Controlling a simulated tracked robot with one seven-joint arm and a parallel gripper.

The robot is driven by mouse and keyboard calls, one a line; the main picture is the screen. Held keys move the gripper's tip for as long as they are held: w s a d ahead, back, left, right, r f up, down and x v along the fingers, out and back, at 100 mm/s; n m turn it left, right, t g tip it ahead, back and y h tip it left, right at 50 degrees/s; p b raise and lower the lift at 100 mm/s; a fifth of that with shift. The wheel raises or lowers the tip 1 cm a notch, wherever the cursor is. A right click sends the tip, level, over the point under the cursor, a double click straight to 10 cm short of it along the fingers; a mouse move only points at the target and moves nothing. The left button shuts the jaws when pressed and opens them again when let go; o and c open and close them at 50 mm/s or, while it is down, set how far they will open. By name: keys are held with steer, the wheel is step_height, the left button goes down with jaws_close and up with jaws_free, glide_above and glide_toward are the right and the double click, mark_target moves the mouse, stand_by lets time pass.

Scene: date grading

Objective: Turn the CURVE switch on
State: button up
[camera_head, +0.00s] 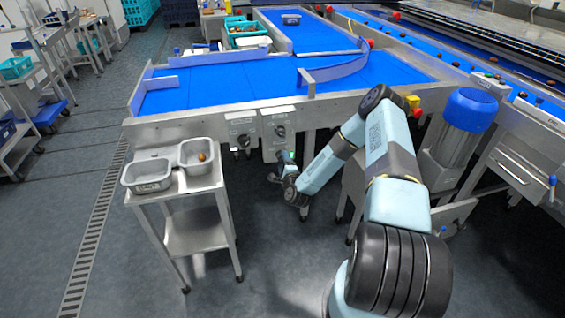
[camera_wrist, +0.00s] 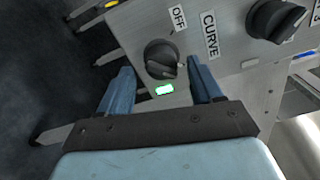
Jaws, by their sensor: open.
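In the wrist view, a round black knob (camera_wrist: 161,57) sits on a grey panel, beside an OFF label (camera_wrist: 177,17) and the CURVE label (camera_wrist: 210,36). My gripper (camera_wrist: 161,80) is open, its two blue fingers pointing toward the panel on either side of the knob. I cannot tell whether they touch it. The direction of the knob's pointer is not clear. A small bright green-edged indicator (camera_wrist: 164,89) shows beside the knob. In the head view, my gripper (camera_head: 287,158) is at the control panel (camera_head: 267,150), below an upper knob (camera_head: 280,131).
A second black knob (camera_wrist: 277,19) is on the same panel past the CURVE label. Another control box (camera_head: 240,128) is left of it. A steel stand (camera_head: 193,185) with two trays (camera_head: 147,175) stands further left. Blue belts (camera_head: 235,85) run above the panels.

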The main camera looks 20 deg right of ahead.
steer(key=s, duration=1.2)
steer(key=shift+s, duration=0.3)
